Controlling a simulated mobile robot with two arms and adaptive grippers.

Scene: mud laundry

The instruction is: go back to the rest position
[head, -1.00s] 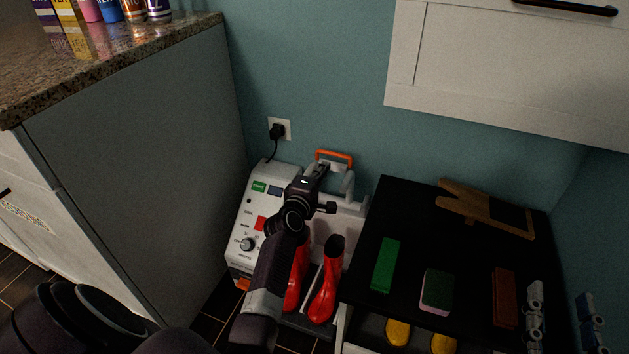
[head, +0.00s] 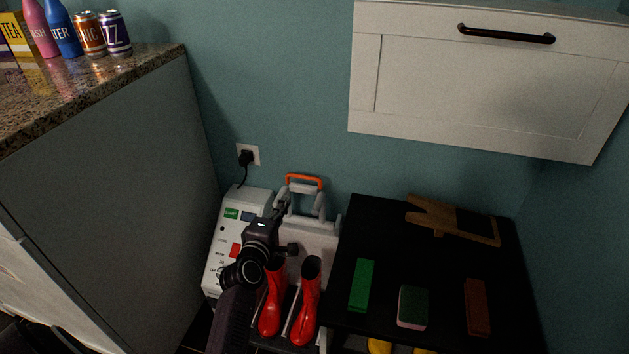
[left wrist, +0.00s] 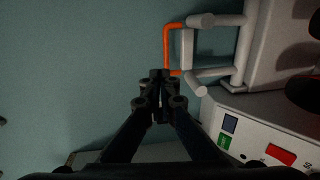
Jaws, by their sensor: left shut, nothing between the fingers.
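My left gripper (head: 281,207) reaches in from the bottom of the head view, in front of the white machine with a control panel (head: 229,240). In the left wrist view my left gripper (left wrist: 160,76) has its fingers together and empty. Its tips overlap the machine's orange handle (left wrist: 168,45) in that picture; I cannot tell whether they touch. The orange handle also shows in the head view (head: 304,180), just above the gripper. My right gripper is not in view.
Red boots (head: 306,305) stand by the machine. A black table (head: 390,250) at the right bears a green block (head: 361,285), a sponge (head: 413,307), a brown block (head: 477,307) and a wooden item (head: 450,220). A granite counter (head: 100,85) is at left, a white cabinet (head: 480,90) above.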

